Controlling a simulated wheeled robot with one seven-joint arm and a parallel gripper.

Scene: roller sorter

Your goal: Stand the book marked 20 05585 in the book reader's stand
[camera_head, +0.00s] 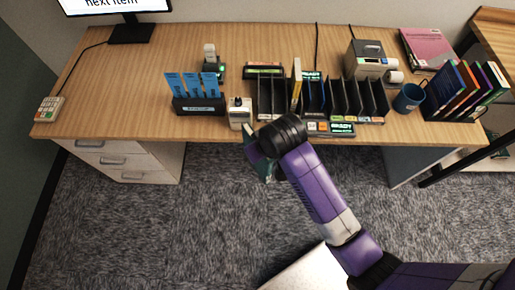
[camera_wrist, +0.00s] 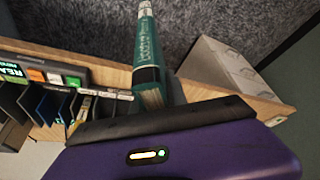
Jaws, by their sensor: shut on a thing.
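My gripper (camera_wrist: 158,112) is shut on a teal-green book (camera_wrist: 147,52), which sticks out from the dark jaw edge in the wrist view. The book's spine has a pale label at its far end; I cannot read its number. In the head view the book (camera_head: 250,145) hangs in front of the desk's front edge, partly hidden by my dark wrist, and the fingertips are hidden. A small device with a green screen (camera_head: 263,70) stands behind the black slotted rack (camera_head: 265,112). I cannot tell for sure which device is the book reader.
The rack's dividers hold one pale upright book (camera_head: 297,84). A holder with blue cards (camera_head: 199,105) and a handheld device (camera_head: 239,112) stand left of it. A printer (camera_head: 369,60), blue mug (camera_head: 408,98) and row of books (camera_head: 462,92) stand right. The desk's left side is mostly clear.

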